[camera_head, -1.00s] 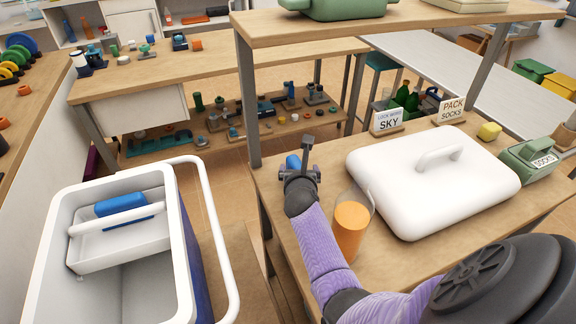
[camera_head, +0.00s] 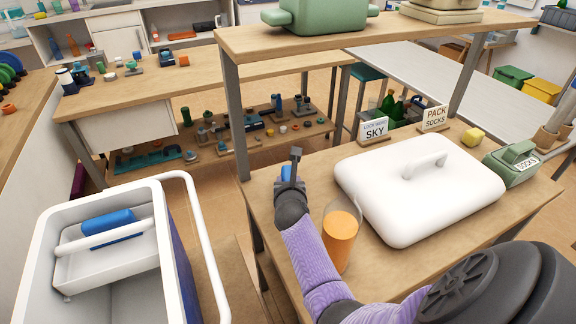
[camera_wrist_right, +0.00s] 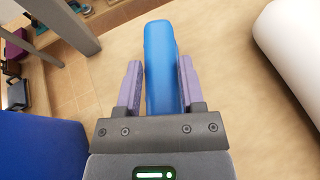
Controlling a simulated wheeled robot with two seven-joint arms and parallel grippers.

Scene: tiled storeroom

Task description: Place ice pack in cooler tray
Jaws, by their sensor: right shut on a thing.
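A blue ice pack (camera_wrist_right: 162,70) is between the two fingers of my right gripper (camera_wrist_right: 160,64), which is shut on it. In the head view the right gripper (camera_head: 290,178) is over the left end of the wooden table, with a bit of the blue pack (camera_head: 286,173) showing beside it; the rest is hidden. The white cooler tray (camera_head: 78,264) sits inside the open cooler (camera_head: 160,237) at the lower left. Another blue pack (camera_head: 107,222) lies in the tray, behind its white handle bar. My left gripper is not in view.
A glass with orange contents (camera_head: 341,236) stands close to my right forearm. A large white lid (camera_head: 420,195) with a handle lies to its right. A shelf (camera_head: 350,38) on posts is above the table. The cooler's white handle (camera_head: 207,240) rises between table and cooler.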

